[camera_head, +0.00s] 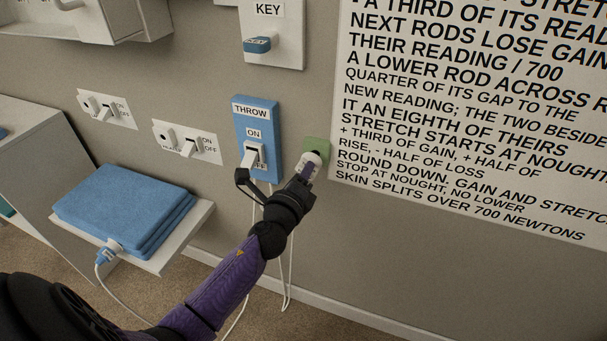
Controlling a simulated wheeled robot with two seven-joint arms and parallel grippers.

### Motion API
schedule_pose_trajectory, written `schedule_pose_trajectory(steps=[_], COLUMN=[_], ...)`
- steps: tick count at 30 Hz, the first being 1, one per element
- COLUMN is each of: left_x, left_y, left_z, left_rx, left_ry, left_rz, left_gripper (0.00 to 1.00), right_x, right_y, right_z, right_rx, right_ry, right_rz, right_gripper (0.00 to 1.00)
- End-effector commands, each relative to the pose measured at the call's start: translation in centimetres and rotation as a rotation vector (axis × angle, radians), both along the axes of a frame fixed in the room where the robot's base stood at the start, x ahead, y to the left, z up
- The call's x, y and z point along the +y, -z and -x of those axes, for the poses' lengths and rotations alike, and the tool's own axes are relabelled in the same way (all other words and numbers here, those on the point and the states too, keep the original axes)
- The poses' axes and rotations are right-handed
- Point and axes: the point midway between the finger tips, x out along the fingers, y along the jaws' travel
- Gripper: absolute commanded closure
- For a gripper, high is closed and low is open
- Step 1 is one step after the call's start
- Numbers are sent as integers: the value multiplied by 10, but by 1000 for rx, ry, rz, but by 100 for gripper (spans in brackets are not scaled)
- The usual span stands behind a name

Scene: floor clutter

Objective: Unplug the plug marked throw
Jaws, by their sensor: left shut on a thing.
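A white plug (313,159) with small dark marking stands at a green socket plate (318,148) on the wall. I cannot read its marking, nor tell whether it is seated in the socket. My left gripper (307,170) is shut on the plug, its arm reaching up from the lower left. A blue panel marked THROW (271,130) is on the wall just left of the plug. It carries a white switch (252,154) with an ON label; its lower label is partly hidden. White cord (291,262) hangs below the gripper. My right gripper is not in view.
A blue folded stack (125,205) lies on a pale shelf (187,233) at left. Two white switch plates (205,147) and a KEY panel (291,53) are on the wall. A large text sign (470,120) fills the right. The wall below it is clear.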

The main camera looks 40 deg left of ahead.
Motion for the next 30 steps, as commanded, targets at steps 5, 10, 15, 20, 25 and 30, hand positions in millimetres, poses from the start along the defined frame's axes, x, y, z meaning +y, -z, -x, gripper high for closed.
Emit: schedule_pose_trajectory(steps=[5,10,15,20,25,30], left_x=[1,2,3,4,5,6], left_y=[0,0,0,0,0,-1], left_z=[-5,-9,-13,-17,-21,-23], left_rx=[-1,-1,-1,-1,0,-1], left_ry=[0,1,1,1,0,0], left_rz=[0,-1,-1,-1,-1,0], left_gripper=[100,100,100,100,100,62], right_x=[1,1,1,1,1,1], right_y=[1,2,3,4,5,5], right_z=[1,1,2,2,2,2], right_rx=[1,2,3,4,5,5], right_ry=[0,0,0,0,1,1], right_rz=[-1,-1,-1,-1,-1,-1], right_gripper=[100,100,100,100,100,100])
